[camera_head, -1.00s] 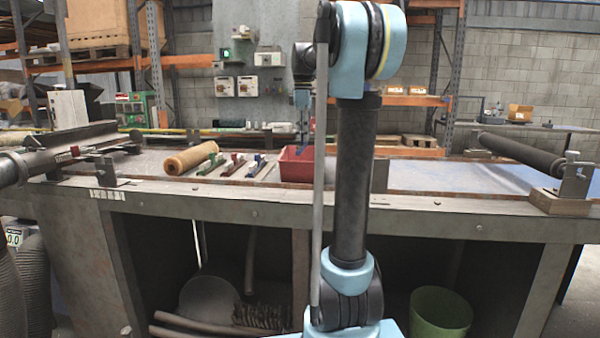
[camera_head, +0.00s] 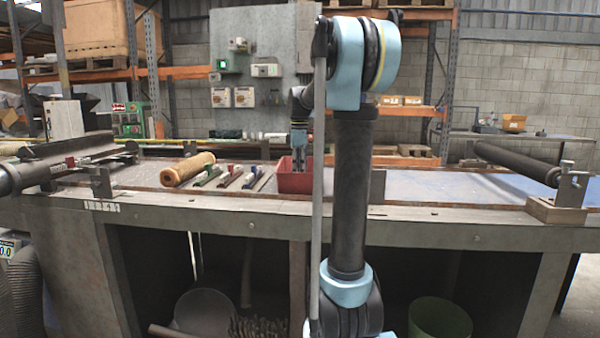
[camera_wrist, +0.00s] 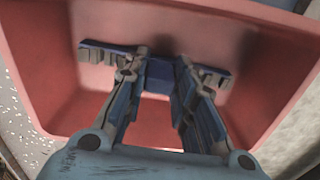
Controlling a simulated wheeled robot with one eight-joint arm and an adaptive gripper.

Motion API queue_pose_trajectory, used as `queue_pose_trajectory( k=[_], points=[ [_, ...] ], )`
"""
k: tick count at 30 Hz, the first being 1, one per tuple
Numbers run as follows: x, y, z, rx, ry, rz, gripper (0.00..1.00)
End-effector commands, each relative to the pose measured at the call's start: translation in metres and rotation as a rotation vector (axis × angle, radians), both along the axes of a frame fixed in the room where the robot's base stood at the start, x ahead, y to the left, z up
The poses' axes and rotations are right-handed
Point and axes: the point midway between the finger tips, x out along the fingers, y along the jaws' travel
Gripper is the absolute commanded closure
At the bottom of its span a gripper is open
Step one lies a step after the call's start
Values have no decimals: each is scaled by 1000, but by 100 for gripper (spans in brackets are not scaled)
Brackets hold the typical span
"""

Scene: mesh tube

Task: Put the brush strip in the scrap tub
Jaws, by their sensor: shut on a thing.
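The red tub (camera_head: 293,183) stands on the bench beside my arm, and its red walls (camera_wrist: 60,95) fill most of the wrist view. My gripper (camera_wrist: 162,62) points down into the tub and is shut on the brush strip (camera_wrist: 98,48), a narrow dark-blue bar with greyish bristles. The strip lies crosswise, with an end showing past each finger. It is within the tub's rim; I cannot tell whether it touches the floor or wall. In the head view my gripper (camera_head: 299,165) is partly hidden by the tub.
Several strips with coloured blocks (camera_head: 231,176) lie left of the tub, by a tan roll (camera_head: 187,169). A dark roller (camera_head: 515,162) sits at the right. A green bucket (camera_head: 440,318) stands below. The bench right of my arm is mostly clear.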

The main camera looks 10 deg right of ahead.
Motion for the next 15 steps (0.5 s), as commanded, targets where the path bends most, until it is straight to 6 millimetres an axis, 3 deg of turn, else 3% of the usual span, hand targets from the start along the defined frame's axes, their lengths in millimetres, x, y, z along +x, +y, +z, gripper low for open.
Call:
queue_pose_trajectory(
  k=[5,6,8,15],
  points=[
    [0,0,-1,0,0,0,100],
    [0,0,-1,0,0,0,66],
    [0,0,-1,0,0,0,55],
    [0,0,-1,0,0,0,55]
  ],
)
